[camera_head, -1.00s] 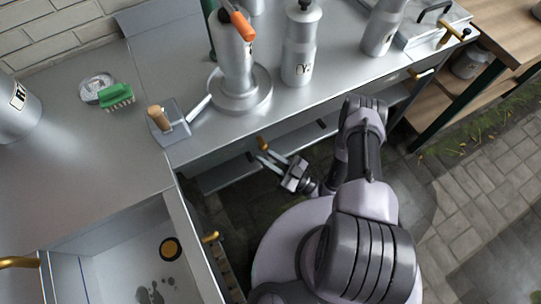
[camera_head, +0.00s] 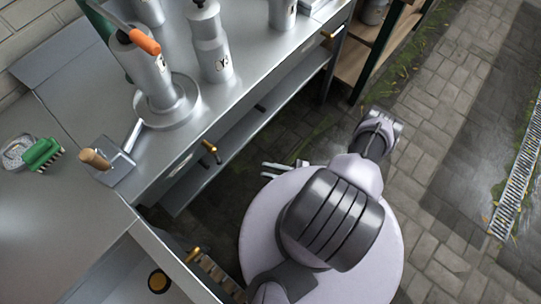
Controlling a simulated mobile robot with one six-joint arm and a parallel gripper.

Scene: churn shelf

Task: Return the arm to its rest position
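My arm is folded in over my round pale base (camera_head: 262,215) in the head view, with its elbow out toward the paving on the right. My gripper (camera_head: 266,170) shows at the upper left edge of the base, partly hidden behind it. Its two pale fingers point left with a gap between them, and I see nothing held there. The gripper is apart from the metal counter, over the dark floor in front of the lower shelf.
The steel counter (camera_head: 62,205) carries a churn with an orange handle (camera_head: 145,40), a bottle-shaped can (camera_head: 211,50), a green brush (camera_head: 42,153) and a wooden-handled tool (camera_head: 96,159). A sink (camera_head: 125,275) is at lower left. Paving (camera_head: 440,110) at right is clear.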

